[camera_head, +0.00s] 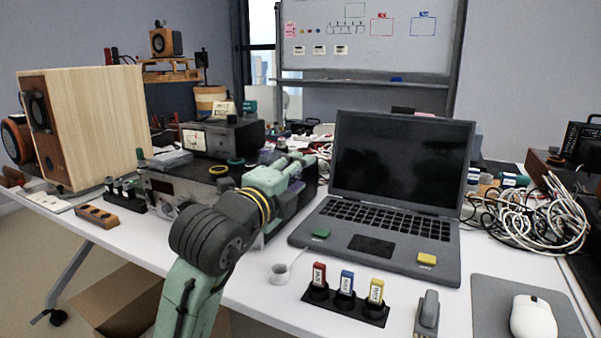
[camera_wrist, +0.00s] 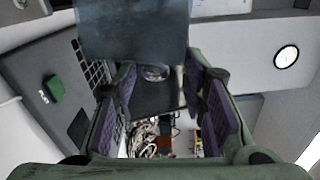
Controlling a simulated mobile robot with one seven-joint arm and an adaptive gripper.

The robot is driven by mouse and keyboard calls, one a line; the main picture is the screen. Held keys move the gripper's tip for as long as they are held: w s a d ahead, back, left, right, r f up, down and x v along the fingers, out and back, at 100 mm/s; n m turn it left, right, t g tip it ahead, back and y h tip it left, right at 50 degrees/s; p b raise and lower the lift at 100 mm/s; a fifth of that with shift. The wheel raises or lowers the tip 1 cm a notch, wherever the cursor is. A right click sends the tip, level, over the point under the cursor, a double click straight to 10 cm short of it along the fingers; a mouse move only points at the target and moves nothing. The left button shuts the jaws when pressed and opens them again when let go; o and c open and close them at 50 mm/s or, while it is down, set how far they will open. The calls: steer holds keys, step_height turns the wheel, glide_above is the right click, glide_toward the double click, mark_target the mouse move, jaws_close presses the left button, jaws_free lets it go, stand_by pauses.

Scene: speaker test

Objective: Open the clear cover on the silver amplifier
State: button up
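The silver amplifier (camera_head: 160,184) stands on the table left of centre in the head view. My arm crosses in front of its right part and hides some of it. I cannot make out the clear cover. My gripper (camera_head: 298,163) is to the right of the amplifier's visible front, close to the laptop's left edge, and points away from the head camera. In the wrist view my gripper (camera_wrist: 165,92) has its purple-padded fingers spread apart, with the background showing between them. I see nothing held. The amplifier is not recognisable in the wrist view.
A laptop (camera_head: 398,165) stands open just right of my gripper. A wooden speaker (camera_head: 95,120) stands at the left, and a metered box (camera_head: 215,137) behind the amplifier. Cables (camera_head: 540,222) lie right.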

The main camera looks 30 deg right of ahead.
steer(key=v, duration=1)
steer(key=shift+a, duration=0.1)
